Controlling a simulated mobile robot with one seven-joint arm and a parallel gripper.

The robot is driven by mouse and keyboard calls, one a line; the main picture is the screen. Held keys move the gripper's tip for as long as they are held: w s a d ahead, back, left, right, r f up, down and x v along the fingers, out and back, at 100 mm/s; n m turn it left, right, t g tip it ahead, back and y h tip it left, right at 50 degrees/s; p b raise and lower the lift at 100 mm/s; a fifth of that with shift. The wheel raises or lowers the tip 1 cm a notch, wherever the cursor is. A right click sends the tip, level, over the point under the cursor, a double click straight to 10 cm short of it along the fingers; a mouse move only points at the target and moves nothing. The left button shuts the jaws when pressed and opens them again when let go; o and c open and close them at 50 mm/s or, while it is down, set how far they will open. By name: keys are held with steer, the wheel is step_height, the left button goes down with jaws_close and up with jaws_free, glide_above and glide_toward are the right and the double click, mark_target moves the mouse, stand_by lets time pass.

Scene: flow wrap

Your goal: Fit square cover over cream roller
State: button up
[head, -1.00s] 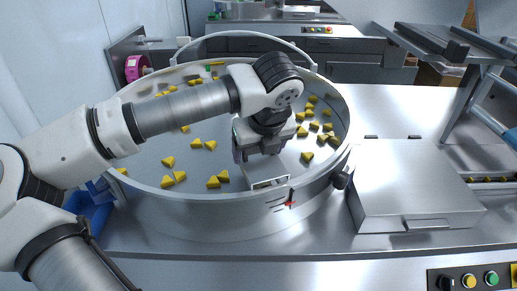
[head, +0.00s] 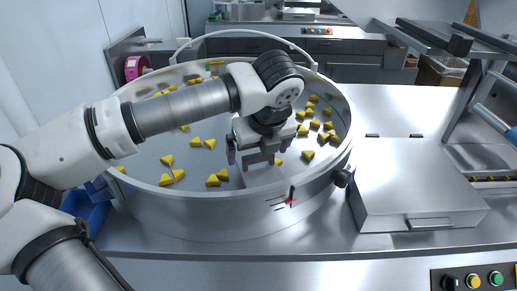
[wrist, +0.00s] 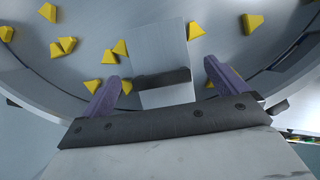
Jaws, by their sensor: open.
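My gripper (head: 258,157) is over the near inside of the large round metal bowl (head: 230,222). Its purple fingers are spread apart, also in the wrist view (wrist: 161,74). A grey rectangular plate (wrist: 160,52) with a dark strip across its near end shows between and beyond the fingers; I see no finger closed on it. I cannot make out a cream roller.
Several yellow wedge pieces (head: 213,180) lie in the bowl. The bowl's raised rim surrounds my gripper, and a dark knob (head: 342,177) sticks out at its right. A pink reel (head: 132,68) stands at the back left. The bench top (head: 395,105) behind the lid is bare.

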steer(key=r+p, duration=0.1)
steer(key=p, duration=0.1)
steer(key=shift+r+p, duration=0.35)
steer(key=shift+r, duration=0.05)
steer(key=b+v, duration=0.3)
steer(key=v, duration=0.8)
steer(key=shift+s+r, duration=0.15)
steer(key=shift+s, duration=0.05)
